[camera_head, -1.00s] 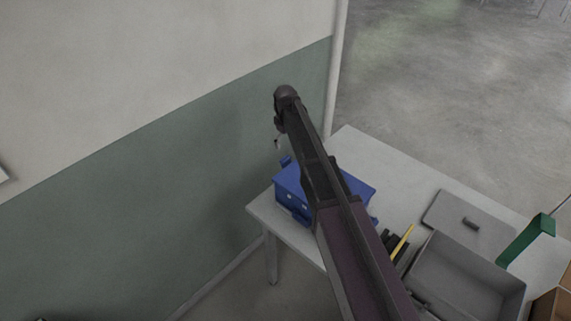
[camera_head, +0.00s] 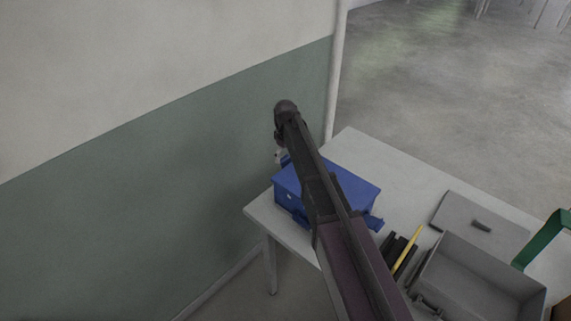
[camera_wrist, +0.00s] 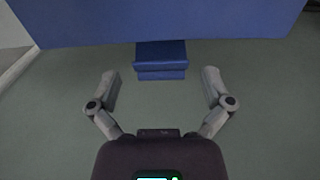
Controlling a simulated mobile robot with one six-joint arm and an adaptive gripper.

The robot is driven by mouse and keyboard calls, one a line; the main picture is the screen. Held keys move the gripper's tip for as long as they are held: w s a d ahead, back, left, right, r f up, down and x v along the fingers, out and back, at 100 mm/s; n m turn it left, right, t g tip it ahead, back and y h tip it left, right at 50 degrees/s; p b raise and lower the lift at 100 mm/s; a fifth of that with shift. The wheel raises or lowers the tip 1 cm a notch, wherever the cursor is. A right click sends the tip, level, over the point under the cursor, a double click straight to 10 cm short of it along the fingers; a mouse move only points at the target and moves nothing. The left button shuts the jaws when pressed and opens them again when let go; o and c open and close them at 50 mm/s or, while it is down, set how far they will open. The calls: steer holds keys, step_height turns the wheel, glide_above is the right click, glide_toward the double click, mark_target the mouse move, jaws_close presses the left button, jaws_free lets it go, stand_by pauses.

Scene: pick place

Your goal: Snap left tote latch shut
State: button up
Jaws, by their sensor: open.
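A blue tote (camera_head: 352,184) stands on the table, partly hidden behind my arm. In the wrist view its blue side (camera_wrist: 160,22) fills the top. A blue latch (camera_wrist: 161,58) juts out from the tote there, between my fingers. In the head view this left-end latch is mostly hidden beside my gripper (camera_head: 279,156). Another latch (camera_head: 373,223) sticks out at the tote's right end. In the wrist view my gripper (camera_wrist: 160,76) is open, with one finger on each side of the latch and a gap on both sides.
The light table (camera_head: 395,165) has bare room behind the tote. To the right are dark bars, a yellow stick (camera_head: 408,250), a grey open bin (camera_head: 480,275), a grey lid (camera_head: 485,222) and a green object (camera_head: 540,240). A wall (camera_head: 150,210) is close on the left.

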steer(key=shift+f+b, duration=0.6)
steer(key=shift+f, duration=0.25)
steer(key=c, duration=1)
steer(key=shift+o, duration=0.2)
steer(key=shift+s, duration=0.15)
